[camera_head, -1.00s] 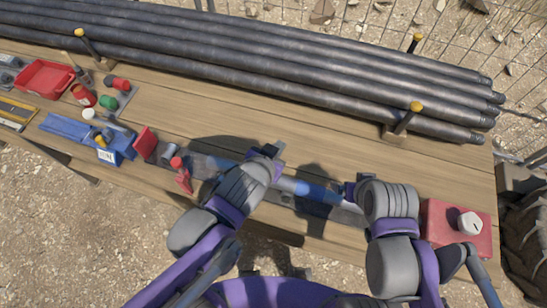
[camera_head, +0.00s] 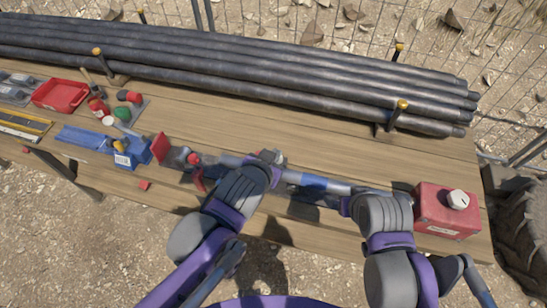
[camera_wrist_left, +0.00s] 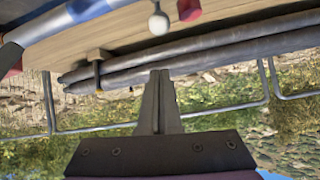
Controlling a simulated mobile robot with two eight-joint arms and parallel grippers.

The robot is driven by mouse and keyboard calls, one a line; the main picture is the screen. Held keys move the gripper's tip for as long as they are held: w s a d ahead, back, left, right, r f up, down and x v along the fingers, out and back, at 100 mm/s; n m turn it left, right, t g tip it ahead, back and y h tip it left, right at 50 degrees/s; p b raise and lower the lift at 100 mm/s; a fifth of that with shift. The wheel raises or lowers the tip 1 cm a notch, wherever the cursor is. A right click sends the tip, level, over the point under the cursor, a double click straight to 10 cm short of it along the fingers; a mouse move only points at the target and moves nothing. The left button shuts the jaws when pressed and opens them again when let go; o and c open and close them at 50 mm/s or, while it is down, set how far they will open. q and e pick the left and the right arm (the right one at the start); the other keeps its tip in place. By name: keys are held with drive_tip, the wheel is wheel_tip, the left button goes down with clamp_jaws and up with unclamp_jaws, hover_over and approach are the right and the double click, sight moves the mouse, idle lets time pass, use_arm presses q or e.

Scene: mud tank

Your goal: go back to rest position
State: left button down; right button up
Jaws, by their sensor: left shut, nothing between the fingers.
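My left gripper (camera_head: 270,157) is over the front part of the wooden table, next to a blue and grey rod (camera_head: 315,183) that lies along the table's front. In the left wrist view its two fingers (camera_wrist_left: 158,75) are together with nothing between them. My right arm comes in at the lower right, and its hand is near the rod's right end. The right fingers are hidden behind the hand, so their state does not show.
Long dark pipes (camera_head: 230,75) lie along the table's back between yellow-topped posts (camera_head: 402,106). A red canister (camera_head: 446,212) stands at the right end. A red tray (camera_head: 60,95), a blue holder (camera_head: 105,143) and small tools are at left. The middle planks (camera_head: 300,135) are clear.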

idle(0.7)
use_arm(q)
drive_tip(key=s+a+f+n+g+y, duration=0.1)
drive_tip(key=s+a+f+n+g, duration=0.1)
drive_tip(key=s+a, duration=0.3)
drive_tip(key=s+a+f+n+g+y, duration=0.2)
drive_tip(key=s+a+f+n, duration=0.1)
drive_tip(key=a, duration=0.9)
drive_tip(key=shift+s+a+y, duration=0.3)
drive_tip(key=shift+s+a, duration=0.05)
drive_tip(key=shift+s, duration=0.55)
drive_tip(key=shift+r, duration=0.1)
